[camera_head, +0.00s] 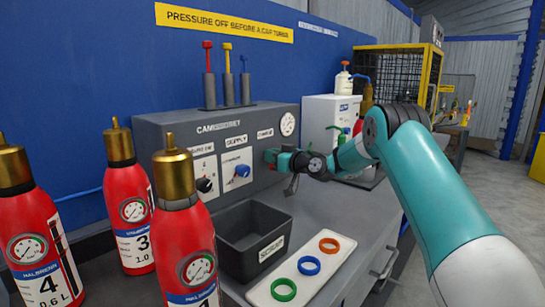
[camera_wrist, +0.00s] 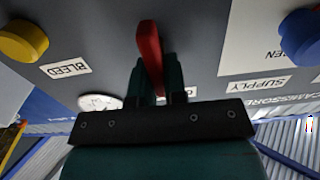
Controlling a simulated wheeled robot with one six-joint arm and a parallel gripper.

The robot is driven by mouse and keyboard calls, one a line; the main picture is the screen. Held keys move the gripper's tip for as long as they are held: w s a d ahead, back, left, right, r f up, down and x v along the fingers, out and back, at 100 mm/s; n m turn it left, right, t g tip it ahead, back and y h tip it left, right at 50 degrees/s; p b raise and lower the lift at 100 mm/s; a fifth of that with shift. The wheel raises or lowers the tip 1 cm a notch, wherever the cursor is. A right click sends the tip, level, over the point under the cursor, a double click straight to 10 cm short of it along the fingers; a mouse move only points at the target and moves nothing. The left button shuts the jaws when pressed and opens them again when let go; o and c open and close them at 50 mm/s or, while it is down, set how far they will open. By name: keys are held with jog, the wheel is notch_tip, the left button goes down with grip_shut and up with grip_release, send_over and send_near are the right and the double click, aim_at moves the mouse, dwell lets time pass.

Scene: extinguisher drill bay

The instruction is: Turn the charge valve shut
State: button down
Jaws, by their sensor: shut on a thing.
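The charge valve shows in the wrist view as a red lever (camera_wrist: 150,42) on the grey panel. My gripper (camera_wrist: 155,75) is shut on this lever, one dark finger on each side of it. The label by the lever is mostly hidden behind the gripper. In the head view my gripper (camera_head: 272,158) reaches the right part of the grey panel box (camera_head: 160,138), below the charge label and the round gauge (camera_head: 287,124). The lever itself is hidden there.
A blue supply knob (camera_wrist: 302,36) and a yellow bleed knob (camera_wrist: 22,40) flank the lever. Several red extinguishers (camera_head: 188,235) stand front left. A dark bin (camera_head: 236,252) and a white tray with coloured rings (camera_head: 262,293) lie below. A white unit (camera_head: 318,112) stands behind my arm.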

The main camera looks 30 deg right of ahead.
jog(key=shift+m, duration=0.4)
jog(key=shift+w+d+f+m+p, duration=0.1)
jog(key=shift+d+f+m+p, duration=0.4)
jog(key=shift+m, duration=2.35)
jog(key=shift+w+d+f+m+p, duration=0.15)
jog(key=shift+m+p, duration=0.75)
jog(key=shift+m, duration=2)
jog(key=shift+w+d+f+m+p, duration=0.1)
jog(key=shift+d+f+m+p, duration=0.4)
jog(key=shift+m, duration=2.35)
jog(key=shift+a+r, duration=0.15)
jog(key=shift+a, duration=0.05)
jog(key=c, duration=1.2)
grip_release()
jog(key=shift+o, duration=0.2)
